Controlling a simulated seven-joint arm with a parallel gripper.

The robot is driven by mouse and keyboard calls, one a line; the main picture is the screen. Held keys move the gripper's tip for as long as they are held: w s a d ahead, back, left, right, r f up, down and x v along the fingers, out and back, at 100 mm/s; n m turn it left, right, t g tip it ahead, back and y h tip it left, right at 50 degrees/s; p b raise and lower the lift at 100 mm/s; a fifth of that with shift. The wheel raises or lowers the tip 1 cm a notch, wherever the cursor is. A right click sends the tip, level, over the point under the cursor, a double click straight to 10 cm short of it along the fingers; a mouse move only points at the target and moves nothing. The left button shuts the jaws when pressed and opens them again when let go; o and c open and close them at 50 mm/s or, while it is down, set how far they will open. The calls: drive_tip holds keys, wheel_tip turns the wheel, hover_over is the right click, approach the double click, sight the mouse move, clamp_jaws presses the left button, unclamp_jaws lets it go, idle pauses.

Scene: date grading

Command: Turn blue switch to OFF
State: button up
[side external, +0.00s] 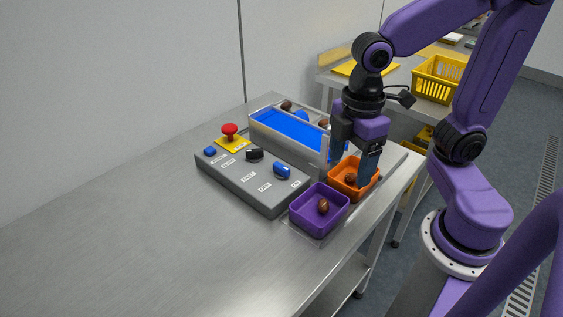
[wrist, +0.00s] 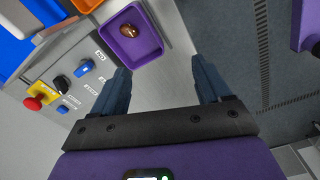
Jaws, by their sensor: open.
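A grey control panel (side external: 246,186) lies on the steel table. Its blue switch (side external: 281,171), a rotary knob, is at the right end near the small white labels, which are too small to read. The knob's handle looks slanted, but I cannot tell which setting it points to. The switch also shows at the upper left of the wrist view (wrist: 86,68). My gripper (side external: 352,168) is open, pointing down, to the right of the switch and apart from it, by the orange tray. Its spread fingers (wrist: 161,68) have nothing between them in the wrist view.
A black knob (side external: 255,154), a red mushroom button (side external: 229,130) and a small blue button (side external: 209,151) share the panel. A purple tray (side external: 309,221) and an orange tray (side external: 337,185) each hold a date. A blue conveyor (side external: 284,128) runs behind. The front table is clear.

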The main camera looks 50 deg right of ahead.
drive_tip(key=w+r+n, duration=0.2)
drive_tip(key=w+r, duration=0.1)
drive_tip(key=w, duration=0.6)
drive_tip(key=n, duration=0.2)
approach(281, 166)
wheel_tip(281, 166, down, 9)
drive_tip(key=shift+w+r, duration=0.1)
drive_tip(key=shift+r, duration=0.1)
drive_tip(key=c, duration=1)
